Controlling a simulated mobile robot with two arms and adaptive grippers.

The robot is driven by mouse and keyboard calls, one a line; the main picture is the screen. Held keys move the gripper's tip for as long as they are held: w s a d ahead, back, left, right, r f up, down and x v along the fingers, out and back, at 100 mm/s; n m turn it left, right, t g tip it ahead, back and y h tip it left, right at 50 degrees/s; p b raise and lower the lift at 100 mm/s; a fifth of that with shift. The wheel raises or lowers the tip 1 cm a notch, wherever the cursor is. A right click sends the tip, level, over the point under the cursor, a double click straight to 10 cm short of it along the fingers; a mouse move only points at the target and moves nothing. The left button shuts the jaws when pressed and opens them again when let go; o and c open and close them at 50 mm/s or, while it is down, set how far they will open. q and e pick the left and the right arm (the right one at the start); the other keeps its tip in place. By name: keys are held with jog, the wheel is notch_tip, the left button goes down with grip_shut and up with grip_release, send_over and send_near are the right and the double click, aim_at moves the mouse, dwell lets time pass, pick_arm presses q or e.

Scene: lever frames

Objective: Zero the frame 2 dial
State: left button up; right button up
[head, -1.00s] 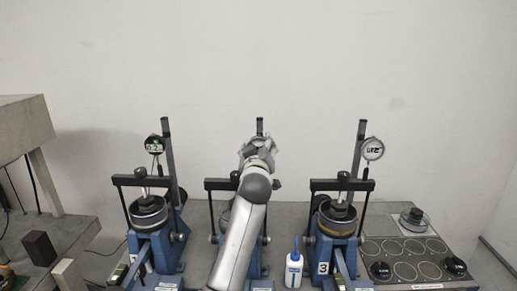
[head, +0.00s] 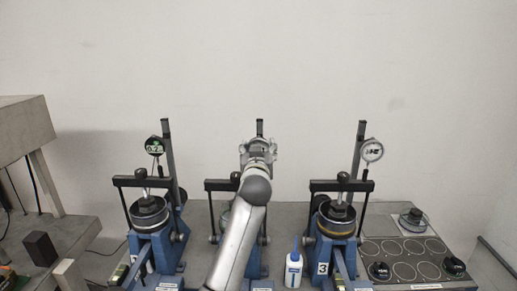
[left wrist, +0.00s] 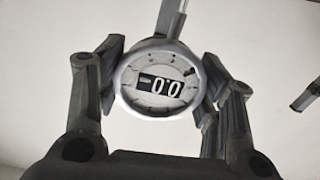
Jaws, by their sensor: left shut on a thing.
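The frame 2 dial (left wrist: 150,104) has a round pale rim and a dark window that seems to read about 0.0, tilted in the left wrist view. My left gripper (head: 258,148) is shut on the dial, with a finger pad on each side of its rim. In the head view my gripper and arm hide the dial. Frame 2 (head: 217,184) is the middle lever frame, with its post top showing above my gripper and much of its body hidden by my arm. My right gripper is in neither view.
The left lever frame (head: 127,181) carries a dark-faced dial (head: 154,146). The right lever frame (head: 324,185), marked 3, has a pale-rimmed dial (head: 372,151). A white bottle (head: 294,271) with a blue tip stands between frames 2 and 3. A panel with rings (head: 400,270) lies right.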

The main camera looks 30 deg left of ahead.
pick_arm(q)
jog(key=shift+f+m, duration=0.1)
jog(key=shift+m, duration=0.9)
jog(key=o, duration=1.1)
jog(key=shift+c, duration=0.2)
jog(key=shift+s+d, duration=0.1)
jog(key=shift+s, duration=0.05)
jog(key=v, duration=1.1)
jog(key=shift+s+d, duration=0.3)
jog(key=shift+f, duration=0.1)
